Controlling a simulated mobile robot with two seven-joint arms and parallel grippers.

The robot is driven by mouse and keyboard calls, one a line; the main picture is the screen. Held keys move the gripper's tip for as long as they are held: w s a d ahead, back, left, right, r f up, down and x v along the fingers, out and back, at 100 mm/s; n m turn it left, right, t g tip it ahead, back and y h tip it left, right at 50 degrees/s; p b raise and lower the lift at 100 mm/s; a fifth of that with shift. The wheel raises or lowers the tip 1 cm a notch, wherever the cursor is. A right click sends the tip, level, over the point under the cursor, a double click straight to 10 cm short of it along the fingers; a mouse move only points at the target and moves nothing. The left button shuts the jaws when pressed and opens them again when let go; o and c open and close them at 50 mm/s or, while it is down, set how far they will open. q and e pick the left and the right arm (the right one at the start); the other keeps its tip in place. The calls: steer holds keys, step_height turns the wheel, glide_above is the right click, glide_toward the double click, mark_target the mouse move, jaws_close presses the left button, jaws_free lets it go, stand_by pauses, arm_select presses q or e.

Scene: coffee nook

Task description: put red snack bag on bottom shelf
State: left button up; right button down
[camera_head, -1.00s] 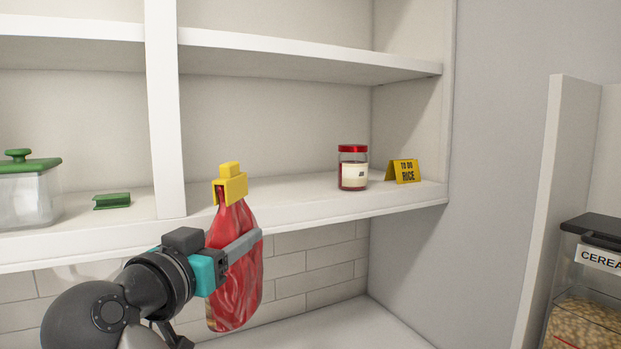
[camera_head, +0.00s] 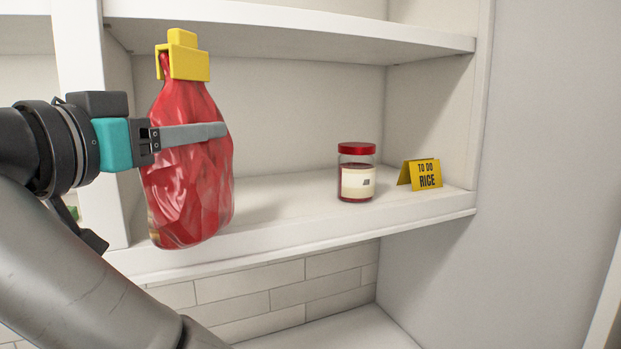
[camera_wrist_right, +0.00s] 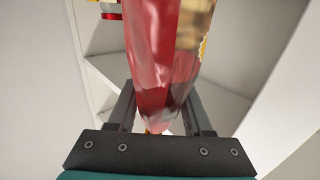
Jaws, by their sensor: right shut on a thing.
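The red snack bag (camera_head: 188,185) hangs upright with a yellow clip (camera_head: 183,58) on its top. My right gripper (camera_head: 190,134) is shut on the bag's upper middle and holds it in front of the shelf. The bag's bottom shows slightly in front of the edge of the lower shelf (camera_head: 300,232); I cannot tell whether they touch. In the right wrist view the bag (camera_wrist_right: 160,60) fills the space between the fingers (camera_wrist_right: 160,118). My left gripper is not in view.
A red-lidded jar (camera_head: 356,182) and a yellow "TO DO RICE" card (camera_head: 421,174) stand on the lower shelf to the right. Shelf room shows between bag and jar. An upper shelf (camera_head: 290,36) lies above, and a white divider (camera_head: 85,110) stands left.

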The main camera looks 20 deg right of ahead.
arm_select(q)
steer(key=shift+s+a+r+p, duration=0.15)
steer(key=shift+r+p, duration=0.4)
steer(key=shift+p, duration=0.05)
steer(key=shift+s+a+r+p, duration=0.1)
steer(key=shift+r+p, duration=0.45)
arm_select(e)
steer(key=f+x, duration=0.1)
steer(key=x, duration=1.6)
steer(key=shift+w+d+f, duration=0.2)
steer(key=shift+w+f, duration=0.05)
steer(key=shift+f, duration=0.1)
steer(key=shift+c, duration=1.5)
jaws_free()
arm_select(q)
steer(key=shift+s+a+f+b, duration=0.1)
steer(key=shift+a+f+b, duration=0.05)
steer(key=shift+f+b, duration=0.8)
arm_select(e)
steer(key=v, duration=1.2)
